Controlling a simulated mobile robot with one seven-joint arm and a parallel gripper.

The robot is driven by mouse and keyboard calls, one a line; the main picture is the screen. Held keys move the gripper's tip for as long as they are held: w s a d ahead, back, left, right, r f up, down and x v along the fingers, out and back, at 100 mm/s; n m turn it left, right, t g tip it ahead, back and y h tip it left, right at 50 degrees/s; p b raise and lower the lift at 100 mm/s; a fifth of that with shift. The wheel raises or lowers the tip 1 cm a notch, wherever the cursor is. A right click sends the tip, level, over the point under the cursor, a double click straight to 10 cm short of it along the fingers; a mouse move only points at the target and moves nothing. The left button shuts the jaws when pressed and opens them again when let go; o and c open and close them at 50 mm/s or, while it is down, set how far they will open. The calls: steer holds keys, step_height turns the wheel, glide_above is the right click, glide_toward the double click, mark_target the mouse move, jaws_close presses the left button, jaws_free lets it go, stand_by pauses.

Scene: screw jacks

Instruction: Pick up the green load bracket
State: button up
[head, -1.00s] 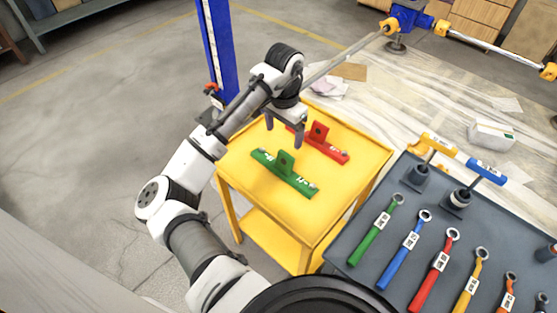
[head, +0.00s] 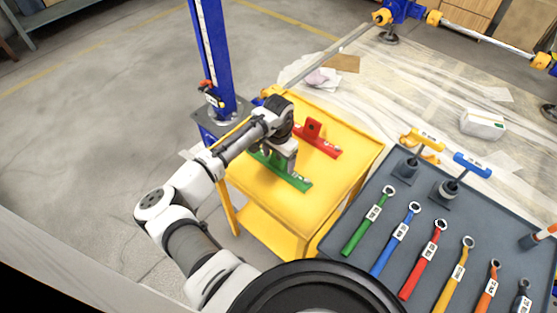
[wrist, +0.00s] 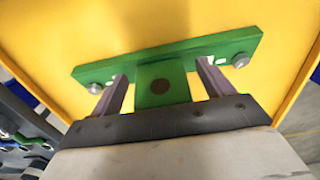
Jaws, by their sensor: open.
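The green load bracket (head: 294,180) lies on the top of the yellow cart (head: 335,170). My gripper (head: 279,165) is low over it and hides its middle in the head view. The open fingers of my gripper (wrist: 160,88) stand on either side of that tab, with a gap on both sides.
A red bracket (head: 327,144) lies just behind the green one on the same cart. A blue post (head: 211,60) stands behind the cart. A dark grey bench (head: 385,235) with coloured wrenches and screw jack handles is at the right.

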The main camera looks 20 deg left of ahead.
steer(key=shift+f, duration=0.25)
steer(key=c, duration=1.1)
steer(key=shift+r, duration=0.1)
steer(key=shift+c, duration=0.8)
